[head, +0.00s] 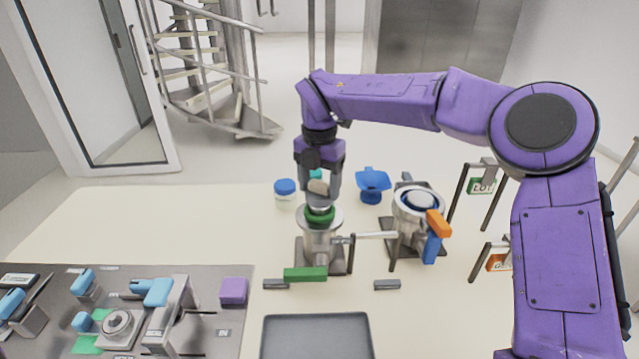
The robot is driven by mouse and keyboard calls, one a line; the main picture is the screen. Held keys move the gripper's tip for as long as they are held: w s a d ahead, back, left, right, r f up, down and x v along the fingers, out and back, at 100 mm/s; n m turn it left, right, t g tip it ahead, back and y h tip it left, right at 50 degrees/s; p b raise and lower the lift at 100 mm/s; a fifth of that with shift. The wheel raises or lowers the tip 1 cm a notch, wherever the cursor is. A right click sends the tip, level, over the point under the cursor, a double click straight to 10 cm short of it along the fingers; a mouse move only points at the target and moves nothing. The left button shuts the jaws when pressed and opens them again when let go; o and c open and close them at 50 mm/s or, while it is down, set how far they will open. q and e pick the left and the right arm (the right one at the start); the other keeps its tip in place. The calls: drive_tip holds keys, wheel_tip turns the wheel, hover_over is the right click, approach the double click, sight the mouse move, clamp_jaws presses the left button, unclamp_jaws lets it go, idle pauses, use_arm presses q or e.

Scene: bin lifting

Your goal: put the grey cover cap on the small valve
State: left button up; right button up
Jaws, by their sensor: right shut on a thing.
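The small valve (319,245) stands upright on a dark base plate near the middle of the table, with a green ring (319,215) at its top. My right gripper (319,188) points down directly above it. Its fingers are shut on a small grey piece, which looks like the grey cover cap (318,187). The cap appears slightly tilted and very close above the green ring; I cannot tell whether it touches the valve. The fingers hide part of it. My left gripper is not in view.
A larger valve (407,231) with blue and orange handles stands to the right. Behind are a blue-lidded jar (285,194) and a blue part (372,183). A green block (305,274) lies in front, before a grey tray (316,318). A fixture panel (205,341) fills the left front.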

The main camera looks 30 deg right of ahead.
drive_tip(key=shift+f+b, duration=0.6)
drive_tip(key=shift+f, duration=0.1)
drive_tip(key=shift+f+b, duration=0.3)
drive_tip(key=shift+b, duration=0.05)
idle(1.6)
drive_tip(key=o, duration=1)
drive_tip(key=shift+o, duration=0.5)
drive_tip(key=shift+r+p, duration=2.5)
drive_tip(key=shift+r, duration=0.7)
